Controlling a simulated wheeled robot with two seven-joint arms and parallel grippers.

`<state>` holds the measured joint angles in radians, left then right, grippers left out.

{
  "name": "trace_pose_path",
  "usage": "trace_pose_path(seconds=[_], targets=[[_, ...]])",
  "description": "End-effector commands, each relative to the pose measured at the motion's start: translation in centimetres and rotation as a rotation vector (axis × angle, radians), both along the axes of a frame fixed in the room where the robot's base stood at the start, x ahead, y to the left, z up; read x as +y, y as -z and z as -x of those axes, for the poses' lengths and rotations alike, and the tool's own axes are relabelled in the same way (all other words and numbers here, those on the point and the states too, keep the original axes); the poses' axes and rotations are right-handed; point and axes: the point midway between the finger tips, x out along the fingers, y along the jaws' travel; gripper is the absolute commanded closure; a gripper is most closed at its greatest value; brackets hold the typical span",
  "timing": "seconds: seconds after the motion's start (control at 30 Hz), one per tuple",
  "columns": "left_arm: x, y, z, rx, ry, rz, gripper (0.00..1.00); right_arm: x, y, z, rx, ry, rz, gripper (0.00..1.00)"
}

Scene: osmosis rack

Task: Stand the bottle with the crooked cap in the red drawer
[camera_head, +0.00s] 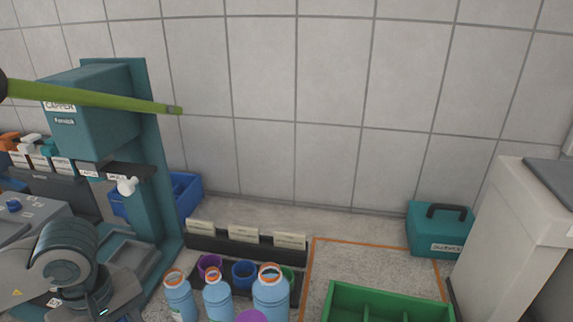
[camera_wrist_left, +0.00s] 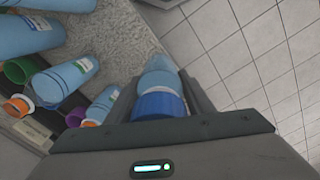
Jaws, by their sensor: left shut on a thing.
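In the left wrist view, my left gripper (camera_wrist_left: 164,88) is shut on a light blue bottle (camera_wrist_left: 160,64) with a dark blue cap (camera_wrist_left: 160,105). I cannot tell whether this cap sits crooked. In the head view my left arm comes in at the lower left, and its gripper and the held bottle are out of the picture. Several other light blue bottles stand at the bottom, among them one at left (camera_head: 180,302), one in the middle (camera_head: 217,303) and one at right (camera_head: 270,297), with orange rings at their tops. No red drawer shows. My right gripper is not in view.
A teal capper machine (camera_head: 95,112) stands at left, with a green bar (camera_head: 120,102) across it. Purple (camera_head: 209,265) and blue (camera_head: 244,273) cups stand behind the bottles. A green divided tray (camera_head: 390,305) and teal case (camera_head: 440,232) are at right. The orange-outlined area (camera_head: 370,265) is largely clear.

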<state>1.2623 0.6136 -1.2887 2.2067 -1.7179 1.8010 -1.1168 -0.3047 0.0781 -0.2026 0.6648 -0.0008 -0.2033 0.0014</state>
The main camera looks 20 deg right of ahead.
Motion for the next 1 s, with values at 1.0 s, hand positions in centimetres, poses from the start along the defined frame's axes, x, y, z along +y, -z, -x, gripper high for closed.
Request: trace_pose_path(seconds=[1.0], targets=[[7.0, 1.3, 0.9, 0.001, 0.485, 0.003, 0.84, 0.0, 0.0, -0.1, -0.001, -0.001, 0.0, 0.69]])
